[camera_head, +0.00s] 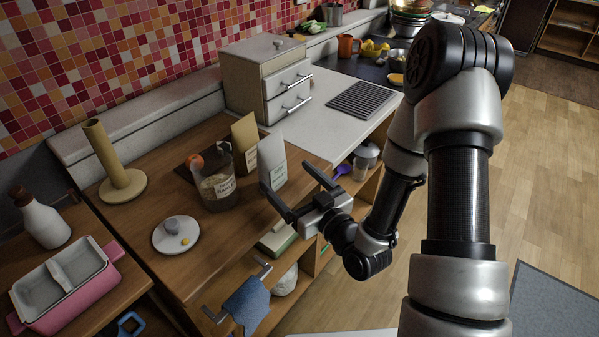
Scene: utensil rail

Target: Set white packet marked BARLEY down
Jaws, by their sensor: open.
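The white packet (273,160) stands upright on the wooden counter, near its right end. Its printed word is too small to read. A tan packet (245,142) stands just behind it to the left. My gripper (295,197) is open, with its two dark fingers spread apart. It is in front of the white packet, over the counter's front edge, and holds nothing. One finger reaches near the packet's lower left; whether it touches cannot be told.
A glass jar (215,186) with a label stands left of the packets. A white lid (177,235) lies on the bare front wood (215,250). A paper-roll stand (122,186) is at the back left. A blue cloth (246,303) hangs on the front rail.

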